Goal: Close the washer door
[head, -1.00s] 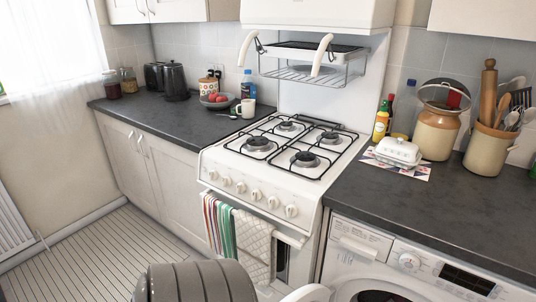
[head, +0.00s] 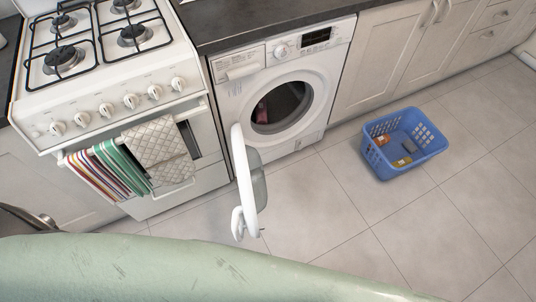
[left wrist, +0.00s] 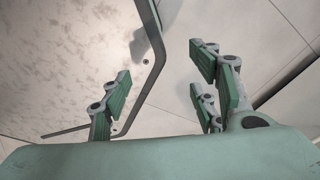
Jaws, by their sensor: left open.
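The white washer (head: 297,62) stands under the counter, right of the cooker. Its round door (head: 245,180) is open, swung out toward me on the left side of the opening and seen nearly edge-on. The dark drum opening (head: 282,104) is uncovered, with something reddish inside. My left gripper (left wrist: 160,92) shows in the left wrist view with its green-padded fingers spread and nothing between them that I can see it holding. Neither gripper is visible in the head view, so their distance from the door cannot be told.
The cooker (head: 112,85) with hanging towels (head: 158,150) is left of the washer. A blue basket (head: 388,172) with small items sits on the floor to the right. Tiled floor (head: 330,215) is clear between. A dark bent bar (left wrist: 150,75) passes near the left gripper.

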